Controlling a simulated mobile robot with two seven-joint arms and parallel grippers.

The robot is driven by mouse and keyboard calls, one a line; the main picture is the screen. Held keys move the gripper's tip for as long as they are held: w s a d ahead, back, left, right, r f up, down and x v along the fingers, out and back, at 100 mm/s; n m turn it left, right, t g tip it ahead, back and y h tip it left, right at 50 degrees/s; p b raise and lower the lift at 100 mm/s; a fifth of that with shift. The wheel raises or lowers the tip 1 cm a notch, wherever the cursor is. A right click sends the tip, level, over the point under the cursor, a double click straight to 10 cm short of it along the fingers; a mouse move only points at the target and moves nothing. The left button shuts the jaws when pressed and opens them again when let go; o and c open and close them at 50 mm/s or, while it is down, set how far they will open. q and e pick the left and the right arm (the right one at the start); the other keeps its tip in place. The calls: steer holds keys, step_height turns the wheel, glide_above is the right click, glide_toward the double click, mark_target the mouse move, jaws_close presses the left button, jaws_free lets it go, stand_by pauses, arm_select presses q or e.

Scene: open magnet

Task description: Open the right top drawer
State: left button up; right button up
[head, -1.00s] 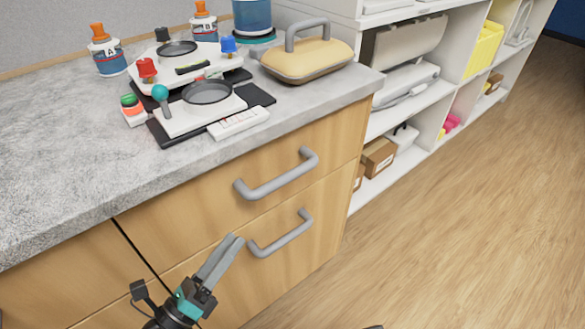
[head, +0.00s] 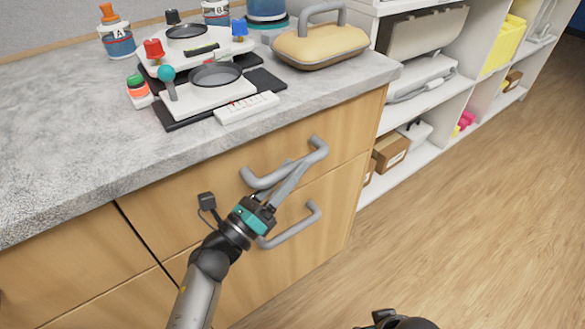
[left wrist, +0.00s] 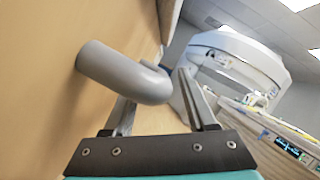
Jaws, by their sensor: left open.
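The right top drawer (head: 352,123) is shut, a light wood front under the grey counter. Its grey bar handle (head: 262,181) is partly covered by my left gripper (head: 297,166) in the head view. The left gripper is open, with its fingers reaching up at the handle. In the left wrist view the curved handle (left wrist: 125,75) lies close ahead, and its bend shows in the gap between the two fingers (left wrist: 158,100). I cannot tell whether the fingers touch it. My right gripper's fingers are not seen.
A lower drawer with a similar handle (head: 292,228) is just below. The counter (head: 75,120) holds bottles, a small device and a yellow-lidded item (head: 320,45). White shelves (head: 430,90) stand at the right. The wooden floor (head: 480,220) is clear.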

arm_select(q)
steer(key=shift+w+d+r, duration=0.2)
steer(key=shift+w+d, duration=0.15)
steer(key=shift+w, duration=0.05)
jaws_close()
stand_by(1.3)
